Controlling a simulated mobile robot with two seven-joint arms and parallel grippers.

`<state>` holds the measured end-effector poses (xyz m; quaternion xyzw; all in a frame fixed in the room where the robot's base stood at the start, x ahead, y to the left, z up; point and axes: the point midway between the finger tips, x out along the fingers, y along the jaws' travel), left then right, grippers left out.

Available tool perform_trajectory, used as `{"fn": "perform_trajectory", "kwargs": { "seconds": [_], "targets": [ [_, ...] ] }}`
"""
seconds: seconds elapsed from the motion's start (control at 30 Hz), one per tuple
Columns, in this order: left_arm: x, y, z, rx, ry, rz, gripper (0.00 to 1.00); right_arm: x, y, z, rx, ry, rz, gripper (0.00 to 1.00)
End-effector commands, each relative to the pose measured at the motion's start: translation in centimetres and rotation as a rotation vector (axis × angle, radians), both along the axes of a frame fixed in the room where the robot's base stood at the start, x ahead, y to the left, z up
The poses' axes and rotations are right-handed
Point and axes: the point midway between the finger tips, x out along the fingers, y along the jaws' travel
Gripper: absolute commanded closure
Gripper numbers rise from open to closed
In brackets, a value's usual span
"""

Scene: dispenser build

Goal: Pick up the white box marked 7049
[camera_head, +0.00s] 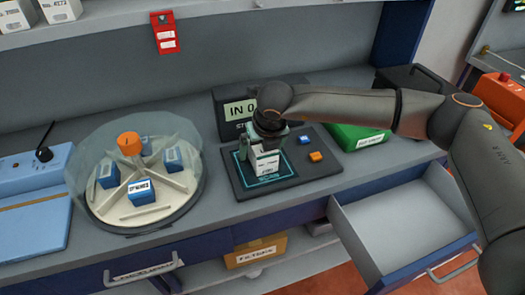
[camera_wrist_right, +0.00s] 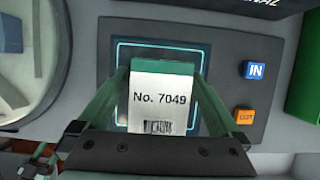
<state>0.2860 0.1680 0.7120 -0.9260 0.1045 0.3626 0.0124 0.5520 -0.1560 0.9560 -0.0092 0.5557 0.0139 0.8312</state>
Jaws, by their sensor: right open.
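The white box marked No. 7049 (camera_wrist_right: 160,112), with a barcode and a green edge, stands on the dark scan pad (camera_head: 312,172) inside its glowing outline. It also shows in the head view (camera_head: 268,165), partly hidden by my wrist. My right gripper (camera_wrist_right: 163,85) is over it with its greenish fingers open, one on each side of the box. Whether the fingers touch the box cannot be told.
An IN button (camera_head: 303,140) and an orange button (camera_head: 315,156) sit right of the box. A domed carousel (camera_head: 190,200) with blue boxes stands left. A terminal screen (camera_head: 238,111) is behind, a green bin (camera_head: 355,137) right. An open drawer (camera_head: 400,225) juts out at front right.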

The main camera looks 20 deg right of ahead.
Motion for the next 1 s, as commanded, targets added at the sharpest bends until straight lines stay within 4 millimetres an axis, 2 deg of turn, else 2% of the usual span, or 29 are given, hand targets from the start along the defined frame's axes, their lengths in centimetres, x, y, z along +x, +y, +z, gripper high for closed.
{"fn": "perform_trajectory", "kwargs": {
  "seconds": [0.2, 1.0],
  "targets": [
    [-0.01, 0.00, -0.02, 0.000, 0.000, 0.000, 0.50, 0.01, 0.01, -0.06, 0.000, 0.000, 0.000, 0.01],
    [-0.01, -0.01, -0.02, -0.001, 0.000, 0.001, 0.50, 0.01, -0.02, 0.00, 0.000, -0.001, -0.001, 0.91]
  ]
}}
